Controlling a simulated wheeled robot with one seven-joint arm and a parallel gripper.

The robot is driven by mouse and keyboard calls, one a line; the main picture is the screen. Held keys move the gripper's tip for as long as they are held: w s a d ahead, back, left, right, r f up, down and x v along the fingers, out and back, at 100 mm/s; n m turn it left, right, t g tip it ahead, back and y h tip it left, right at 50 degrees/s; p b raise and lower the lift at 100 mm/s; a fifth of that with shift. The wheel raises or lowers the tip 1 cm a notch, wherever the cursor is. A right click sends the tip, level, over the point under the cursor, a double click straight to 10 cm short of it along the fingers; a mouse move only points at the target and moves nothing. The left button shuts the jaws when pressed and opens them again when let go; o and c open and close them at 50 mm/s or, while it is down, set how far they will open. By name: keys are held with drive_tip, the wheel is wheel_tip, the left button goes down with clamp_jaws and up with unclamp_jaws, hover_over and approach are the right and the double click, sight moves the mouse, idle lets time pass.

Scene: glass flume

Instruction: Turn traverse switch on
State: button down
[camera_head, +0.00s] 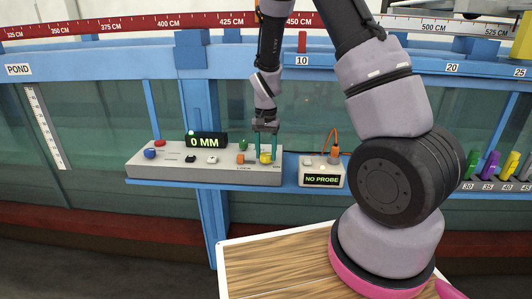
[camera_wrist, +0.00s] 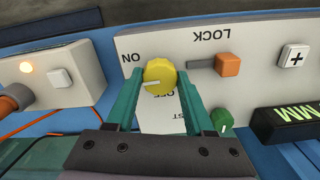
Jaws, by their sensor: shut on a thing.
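The control panel (camera_head: 205,172) is a long pale grey box on a blue ledge. Its yellow knob (camera_head: 265,158) is at the right end; it also shows in the wrist view (camera_wrist: 160,76), beside inverted ON and OFF lettering. A white mark on the knob points left in the wrist view, with ON just above and left of it. My gripper (camera_head: 267,146) reaches down from above with its teal fingers on both sides of the knob, shut on it. In the wrist view the fingers (camera_wrist: 158,88) flank the knob and partly cover the panel lettering.
An orange block by LOCK (camera_wrist: 228,64) and a green knob (camera_wrist: 221,120) sit close to the fingers. A NO PROBE box (camera_head: 321,171) with an orange cable stands to the right. A 0 MM display (camera_head: 206,142) stands on the panel. A wooden-topped table (camera_head: 275,262) is in front.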

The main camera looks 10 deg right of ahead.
drive_tip(key=shift+m, duration=0.4)
drive_tip(key=shift+c, duration=1.4)
unclamp_jaws()
wheel_tip(320, 180, up, 11)
wheel_tip(320, 180, up, 16)
drive_tip(key=n+t+y, duration=0.1)
drive_tip(key=t+y, duration=0.1)
drive_tip(key=t, duration=0.1)
hover_over(266, 155)
drive_tip(key=s+d, duration=0.4)
drive_tip(key=s, duration=0.5)
drive_tip(key=s+d+r+n+t, duration=0.1)
drive_tip(key=s+r+t, duration=0.3)
drive_tip(key=s, duration=0.9)
wheel_tip(266, 155, up, 3)
drive_tip(key=shift+d+r+n, duration=0.1)
drive_tip(key=shift+d+n, duration=0.2)
drive_tip(key=shift+d, duration=0.2)
